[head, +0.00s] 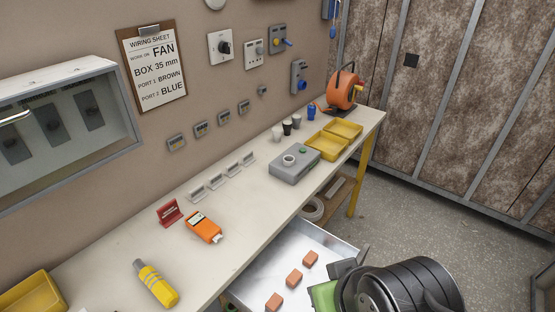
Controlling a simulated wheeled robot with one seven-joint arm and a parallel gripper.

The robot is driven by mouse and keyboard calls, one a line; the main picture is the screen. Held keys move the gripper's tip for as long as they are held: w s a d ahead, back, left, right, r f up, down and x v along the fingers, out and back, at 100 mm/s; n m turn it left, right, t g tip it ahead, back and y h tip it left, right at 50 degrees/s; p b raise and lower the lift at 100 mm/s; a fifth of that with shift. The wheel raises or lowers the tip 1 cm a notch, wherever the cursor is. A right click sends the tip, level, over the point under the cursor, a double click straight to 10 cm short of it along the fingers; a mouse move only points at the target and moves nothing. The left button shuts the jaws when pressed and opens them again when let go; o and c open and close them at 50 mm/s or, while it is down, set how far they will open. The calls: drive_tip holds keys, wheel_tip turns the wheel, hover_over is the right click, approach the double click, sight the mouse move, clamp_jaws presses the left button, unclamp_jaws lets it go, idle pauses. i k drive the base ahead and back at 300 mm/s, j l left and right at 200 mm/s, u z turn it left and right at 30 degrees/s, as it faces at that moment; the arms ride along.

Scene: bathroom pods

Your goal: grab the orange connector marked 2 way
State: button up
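Three small orange-brown connectors lie apart in a row in an open metal drawer (262,262) under the bench: a far one (310,258), a middle one (294,278) and a near one (274,302). Their markings are too small to read, so I cannot tell which is marked 2 way. My gripper (334,284) is at the lower right, by the right side of the drawer, to the right of the connectors. My black arm link hides much of it. I cannot see whether its fingers are open or shut.
The bench (120,245) holds a yellow-and-grey tool (156,284), an orange device (204,228), a red sign (170,212), a grey box (294,162), yellow trays (327,144) and an orange reel (342,90). A wiring sheet (152,65) hangs above. The floor (425,205) at right is clear.

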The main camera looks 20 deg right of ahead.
sight(310, 260)
drive_tip(key=k+l+z, duration=0.25)
drive_tip(key=k+l+u, duration=0.1)
drive_tip(key=l+u, duration=0.25)
drive_tip(key=k+l+u, duration=0.15)
drive_tip(key=l+u, duration=0.15)
drive_tip(key=k+l+u, duration=0.2)
drive_tip(key=l+u, duration=0.15)
drive_tip(key=l, duration=0.1)
